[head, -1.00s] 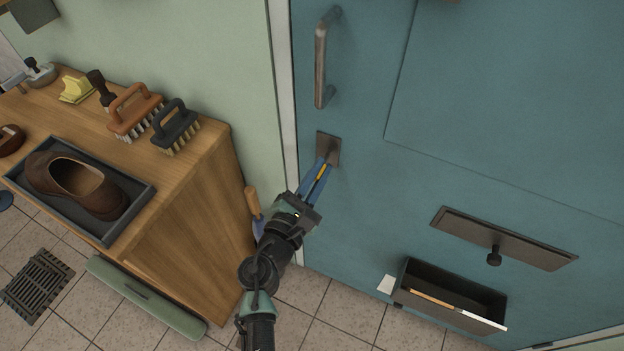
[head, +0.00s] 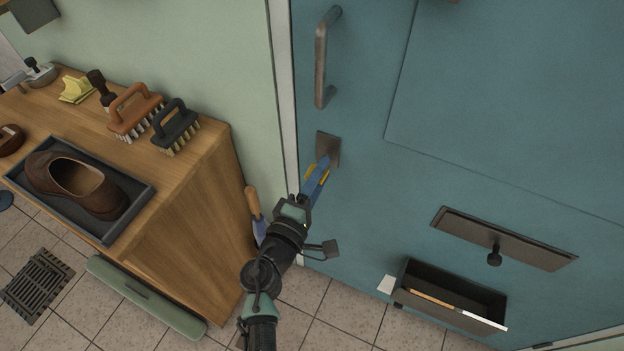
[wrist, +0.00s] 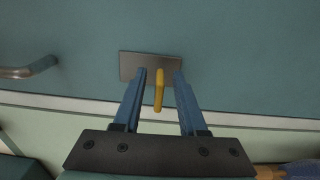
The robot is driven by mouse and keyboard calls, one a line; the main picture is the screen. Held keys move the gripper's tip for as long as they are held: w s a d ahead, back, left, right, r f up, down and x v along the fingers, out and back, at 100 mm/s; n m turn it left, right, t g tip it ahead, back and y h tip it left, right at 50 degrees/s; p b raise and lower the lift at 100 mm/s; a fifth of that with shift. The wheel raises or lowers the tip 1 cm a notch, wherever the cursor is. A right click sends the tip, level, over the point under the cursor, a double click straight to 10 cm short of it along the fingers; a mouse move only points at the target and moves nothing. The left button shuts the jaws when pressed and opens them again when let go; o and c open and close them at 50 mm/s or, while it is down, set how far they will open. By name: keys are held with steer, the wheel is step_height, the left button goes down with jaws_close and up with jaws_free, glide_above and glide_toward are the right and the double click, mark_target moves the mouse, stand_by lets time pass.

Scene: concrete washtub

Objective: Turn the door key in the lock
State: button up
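The teal door (head: 360,215) stands flush with its white frame. A dark metal lock plate (head: 328,148) sits on it below the bar handle (head: 321,65); the plate also shows in the wrist view (wrist: 127,66). The yellow key (wrist: 159,90) sticks out from the plate. My gripper (head: 322,168) is at the plate, its blue fingers either side of the key. In the wrist view my gripper (wrist: 160,78) is open, with a gap on both sides of the key. In the head view a finger hides the key's middle, with yellow showing on both sides. The keyhole is hidden.
A wooden cabinet (head: 190,230) stands left, with brushes and a shoe (head: 75,185) in a dark tray (head: 132,222). An open metal box (head: 450,312) and a knobbed flap (head: 500,240) are on the door, lower right.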

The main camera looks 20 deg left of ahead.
steer(key=s, duration=0.7)
stand_by(0.4)
stand_by(0.4)
